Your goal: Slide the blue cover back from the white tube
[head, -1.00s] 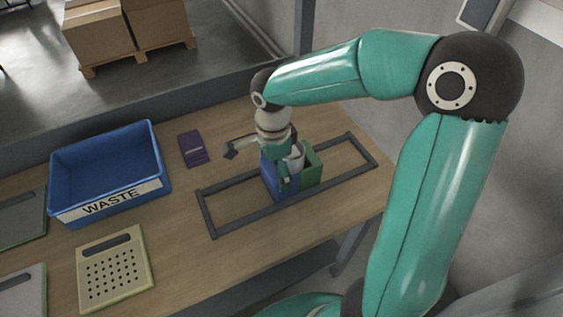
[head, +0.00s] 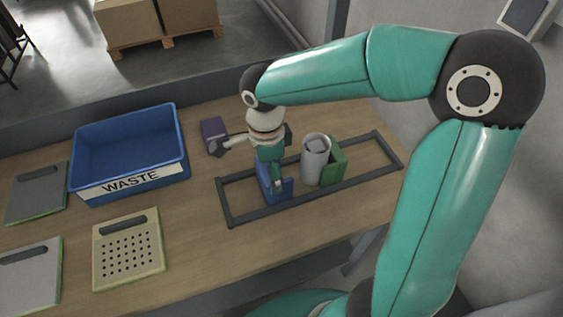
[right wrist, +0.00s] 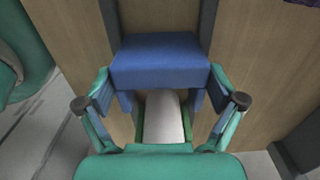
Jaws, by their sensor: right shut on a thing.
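The blue cover (head: 286,188) sits within the dark rail frame (head: 228,209) on the table. It stands to the left of the white tube (head: 313,160), with a gap between them. The tube stands upright against the green block (head: 336,163) on its right. My right gripper (head: 274,184) is shut on the blue cover from above. In the right wrist view, the fingers of the gripper (right wrist: 161,90) press both sides of the cover (right wrist: 160,60); the tube (right wrist: 163,118) shows beyond its lower edge. My left gripper is not in view.
A blue bin (head: 180,150) marked WASTE stands at the left. A purple box (head: 213,131) lies behind the frame. A beige perforated board (head: 128,250) and grey boards (head: 36,192) lie on the table's left part. The frame's right end is clear.

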